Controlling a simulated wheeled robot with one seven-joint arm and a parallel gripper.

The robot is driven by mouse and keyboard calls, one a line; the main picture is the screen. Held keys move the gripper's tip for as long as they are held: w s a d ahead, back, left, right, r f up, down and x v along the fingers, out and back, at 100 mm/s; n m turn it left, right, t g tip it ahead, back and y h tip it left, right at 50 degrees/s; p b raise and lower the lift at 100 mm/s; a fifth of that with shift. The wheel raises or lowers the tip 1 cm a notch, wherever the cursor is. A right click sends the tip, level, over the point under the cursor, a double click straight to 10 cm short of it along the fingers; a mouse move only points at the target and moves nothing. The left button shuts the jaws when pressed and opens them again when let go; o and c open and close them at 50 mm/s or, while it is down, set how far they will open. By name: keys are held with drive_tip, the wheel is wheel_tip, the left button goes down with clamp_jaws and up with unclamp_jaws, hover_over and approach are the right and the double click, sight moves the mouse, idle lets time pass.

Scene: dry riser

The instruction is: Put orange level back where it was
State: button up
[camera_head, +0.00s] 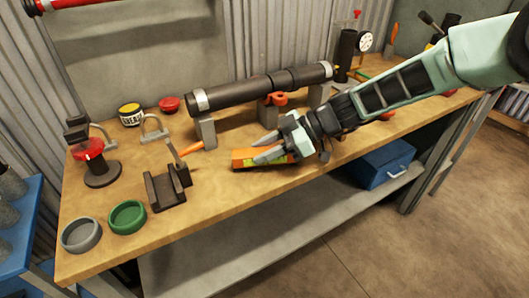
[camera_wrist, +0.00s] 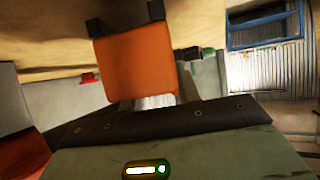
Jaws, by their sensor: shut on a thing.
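The orange level (camera_head: 242,154) is a short orange block with a green-yellow patch, at the front middle of the workbench in the head view. My gripper (camera_head: 264,149) is shut on it, its fingers reaching across from the right. The level sits at or just above the wooden top; I cannot tell whether it touches. In the wrist view the level (camera_wrist: 135,62) shows as a plain orange face between the dark fingertips (camera_wrist: 125,18). Its far side is hidden.
The workbench (camera_head: 230,190) has a bare front strip. A dark pipe (camera_head: 250,88) on grey supports stands behind my gripper. A dark bracket (camera_head: 165,190), a green ring (camera_head: 127,217) and a grey ring (camera_head: 81,235) are to the left. A blue toolbox (camera_head: 380,167) is on the lower shelf.

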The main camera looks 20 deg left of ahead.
drive_tip(key=shift+f, duration=0.85)
drive_tip(key=o, duration=1.1)
drive_tip(key=b+v, duration=0.2)
drive_tip(key=v, duration=1)
drive_tip(key=shift+d, duration=0.1)
drive_tip(key=shift+s, duration=0.1)
